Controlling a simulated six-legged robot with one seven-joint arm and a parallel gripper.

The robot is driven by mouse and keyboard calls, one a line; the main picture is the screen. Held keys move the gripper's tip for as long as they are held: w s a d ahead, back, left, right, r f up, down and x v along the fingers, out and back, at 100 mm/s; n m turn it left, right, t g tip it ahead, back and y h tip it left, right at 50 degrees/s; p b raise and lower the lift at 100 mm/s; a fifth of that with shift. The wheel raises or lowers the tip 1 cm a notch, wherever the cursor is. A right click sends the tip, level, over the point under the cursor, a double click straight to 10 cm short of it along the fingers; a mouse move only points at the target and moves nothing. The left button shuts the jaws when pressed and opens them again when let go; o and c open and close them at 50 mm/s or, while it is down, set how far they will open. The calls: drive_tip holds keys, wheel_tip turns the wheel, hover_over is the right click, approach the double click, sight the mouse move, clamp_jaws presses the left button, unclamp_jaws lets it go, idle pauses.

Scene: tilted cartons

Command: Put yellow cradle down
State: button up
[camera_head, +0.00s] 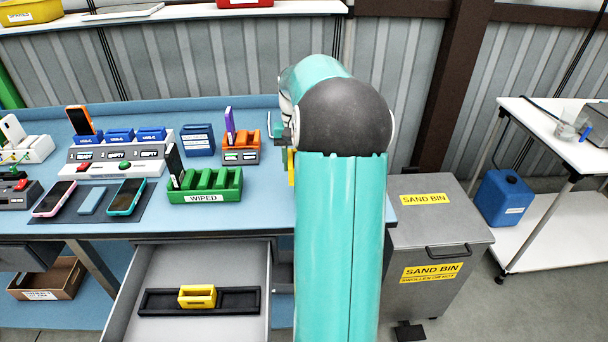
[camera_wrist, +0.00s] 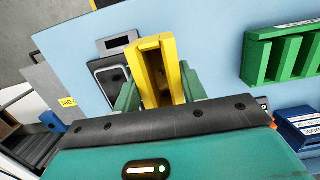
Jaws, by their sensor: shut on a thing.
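A yellow cradle (camera_wrist: 168,47) with an open slot is between the two green fingers of my gripper (camera_wrist: 158,88) in the wrist view. My gripper is shut on it, above the blue bench top. In the head view my arm hides most of it; only a yellow sliver (camera_head: 291,167) shows at the arm's left edge. I cannot tell whether its underside touches the bench. A second yellow cradle (camera_head: 197,297) sits on a black strip in the open drawer (camera_head: 262,262).
The green WIPED rack (camera_head: 205,186) and orange rack (camera_head: 240,152) stand left of my arm. Several phones lie further left. In the wrist view a dark, light-rimmed device (camera_wrist: 109,73) lies beside the held cradle. A grey sand bin (camera_head: 432,228) stands right of the bench.

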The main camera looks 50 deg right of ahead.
drive_tip(key=d+f, duration=0.3)
drive_tip(key=shift+f, duration=0.3)
drive_tip(key=shift+d+f, duration=0.15)
drive_tip(key=shift+f, duration=1.6)
drive_tip(key=shift+f, duration=0.1)
drive_tip(key=o, duration=1)
